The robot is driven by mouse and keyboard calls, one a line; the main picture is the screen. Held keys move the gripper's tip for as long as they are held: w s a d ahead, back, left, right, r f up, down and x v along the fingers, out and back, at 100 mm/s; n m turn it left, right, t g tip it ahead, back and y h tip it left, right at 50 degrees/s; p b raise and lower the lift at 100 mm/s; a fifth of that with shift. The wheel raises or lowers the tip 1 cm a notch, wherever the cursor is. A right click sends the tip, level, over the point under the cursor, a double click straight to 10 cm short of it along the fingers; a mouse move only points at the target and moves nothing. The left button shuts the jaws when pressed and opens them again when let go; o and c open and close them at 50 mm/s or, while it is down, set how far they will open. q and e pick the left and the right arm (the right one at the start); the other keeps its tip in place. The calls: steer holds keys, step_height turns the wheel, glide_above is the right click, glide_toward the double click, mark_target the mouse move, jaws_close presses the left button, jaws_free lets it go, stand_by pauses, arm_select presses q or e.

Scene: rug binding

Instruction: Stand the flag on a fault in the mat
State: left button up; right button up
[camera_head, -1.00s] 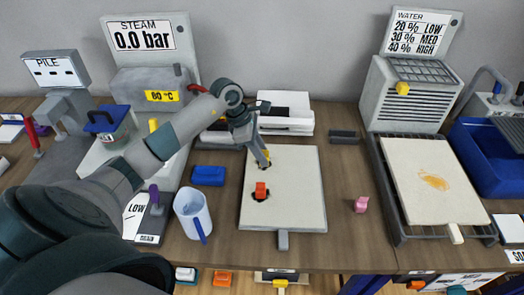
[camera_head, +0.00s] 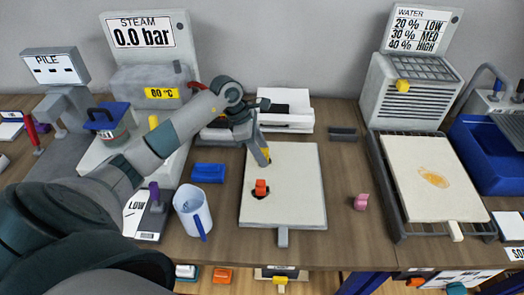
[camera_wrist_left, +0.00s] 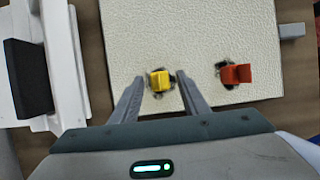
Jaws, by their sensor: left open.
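The pale mat (camera_head: 305,200) lies flat in the middle of the table, and its textured surface fills much of the left wrist view (camera_wrist_left: 205,25). A yellow flag (camera_wrist_left: 159,79) stands on the mat at a dark spot, between the fingertips of my open left gripper (camera_wrist_left: 160,88). Gaps show on both sides of it. In the head view the yellow flag (camera_head: 266,155) is partly hidden by my left gripper (camera_head: 261,155). An orange-red flag (camera_head: 261,187) stands at another dark spot nearer the front; it also shows in the left wrist view (camera_wrist_left: 236,74). My right gripper is out of view.
A blue block (camera_head: 208,173) and a white mug (camera_head: 193,212) stand left of the mat. A white tray (camera_head: 290,117) lies behind it. A pink piece (camera_head: 361,202) is on the right, before a rack holding a stained pale panel (camera_head: 420,160). Table space right of the mat is mostly clear.

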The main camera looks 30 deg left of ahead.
arm_select(q)
steer(key=shift+a+r, duration=0.25)
steer(key=shift+r, duration=0.15)
steer(key=b+v, duration=0.3)
steer(key=v, duration=0.8)
steer(key=shift+d+r, duration=0.1)
